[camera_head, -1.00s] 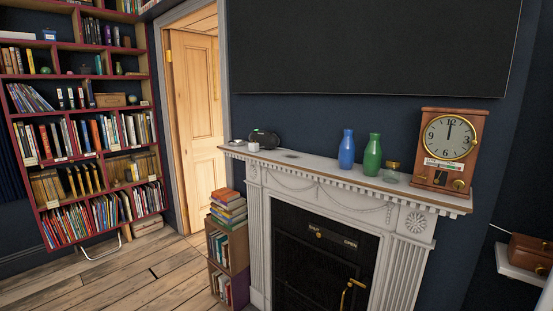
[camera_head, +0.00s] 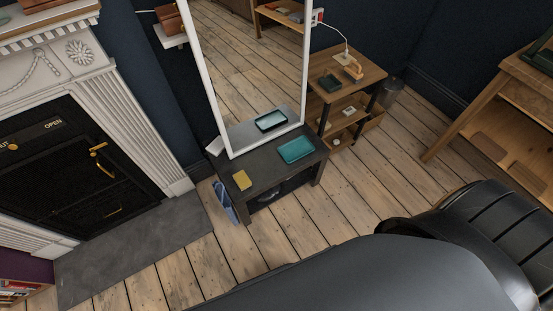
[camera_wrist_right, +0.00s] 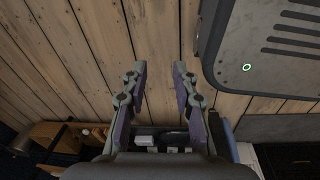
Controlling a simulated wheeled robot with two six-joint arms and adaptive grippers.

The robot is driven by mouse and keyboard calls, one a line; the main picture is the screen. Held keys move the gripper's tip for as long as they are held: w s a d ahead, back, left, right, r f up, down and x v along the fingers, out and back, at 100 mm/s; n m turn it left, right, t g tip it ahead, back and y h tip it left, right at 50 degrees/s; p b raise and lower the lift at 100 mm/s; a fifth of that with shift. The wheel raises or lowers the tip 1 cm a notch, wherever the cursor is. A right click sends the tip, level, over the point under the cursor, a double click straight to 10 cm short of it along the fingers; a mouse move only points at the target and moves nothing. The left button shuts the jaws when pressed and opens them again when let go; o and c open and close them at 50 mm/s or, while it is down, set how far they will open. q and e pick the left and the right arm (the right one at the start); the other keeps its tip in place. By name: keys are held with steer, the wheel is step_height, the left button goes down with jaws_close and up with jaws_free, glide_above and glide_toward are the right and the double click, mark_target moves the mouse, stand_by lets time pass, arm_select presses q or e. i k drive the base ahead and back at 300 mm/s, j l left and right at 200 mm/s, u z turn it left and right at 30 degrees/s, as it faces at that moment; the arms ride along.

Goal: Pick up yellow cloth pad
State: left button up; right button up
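A small yellow pad (camera_head: 242,180) lies flat on the left part of a low dark table (camera_head: 262,170) that stands in front of a tall mirror in the head view. My right gripper (camera_wrist_right: 160,72) shows in the right wrist view with its two fingers apart and nothing between them but wooden floor behind. It is open and empty. The yellow pad does not show in the right wrist view. My left gripper is not in view. A large dark part of my own arm fills the lower right of the head view.
A teal tray (camera_head: 296,149) lies on the same table, right of the pad. The white-framed mirror (camera_head: 222,98) rises behind it. The fireplace (camera_head: 140,120) is at left, a small wooden side table (camera_head: 345,72) at right. Wooden floor (camera_head: 232,262) lies clear in front.

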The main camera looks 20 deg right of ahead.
mark_target(241, 178)
steer(key=z, duration=0.2)
steer(key=i+l+u, duration=0.15)
steer(key=l, duration=0.2)
steer(key=i+l+u, duration=0.15)
steer(key=l, duration=0.25)
steer(key=l+u, duration=0.15)
steer(key=l, duration=0.25)
steer(key=i+l+u, duration=0.1)
steer(key=l, duration=0.3)
